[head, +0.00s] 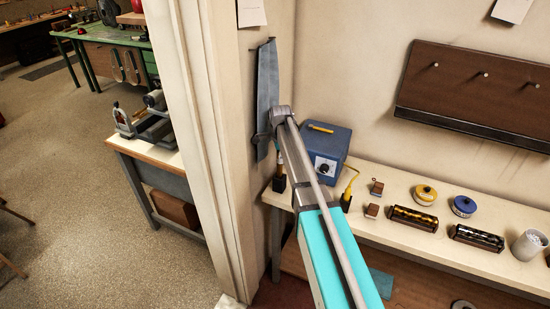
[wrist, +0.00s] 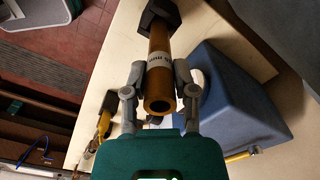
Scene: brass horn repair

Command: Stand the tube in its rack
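The tube (wrist: 160,85) is brown-orange with a white label marked in mm. In the wrist view its open end faces the camera and its far end meets a dark block, the rack (wrist: 155,13). My gripper (wrist: 160,72) has one finger against each side of the tube, close around it. In the head view the tube (head: 280,158) shows partly beside my arm, roughly upright over the black rack (head: 279,184) at the bench's left end. Whether it is fully seated is hard to tell. My gripper is not clearly visible in the head view.
A blue box (head: 322,152) stands just right of the rack. A black holder with a yellow-handled tool (head: 347,198) is in front of it. Tins, small blocks and two dark trays (head: 413,218) fill the bench farther right. A door post (head: 205,130) rises at left.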

